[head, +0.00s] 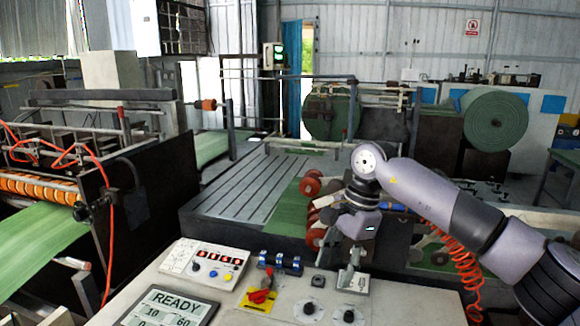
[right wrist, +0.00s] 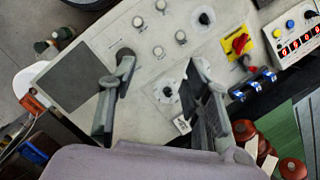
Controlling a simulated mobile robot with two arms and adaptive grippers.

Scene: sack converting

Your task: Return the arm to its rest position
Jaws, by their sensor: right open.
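My right arm (head: 480,238) comes in from the right of the head view, bent, with its wrist pointing down. My right gripper (head: 351,280) hangs over the right part of the pale control panel (head: 410,303). In the right wrist view the gripper (right wrist: 162,62) has its two fingers spread apart, with nothing between them but the panel behind. A dial on a white plate (right wrist: 165,95) shows between the fingers. I cannot tell the exact height over the panel. My left arm and gripper are out of view.
The panel carries a red rotary switch (head: 262,291) on a yellow plate, blue-topped switches (head: 280,263), a button box (head: 208,262) and a screen reading READY (head: 168,308). Red rollers (head: 310,186) stand behind the gripper. A green roll (head: 495,121) is at back right.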

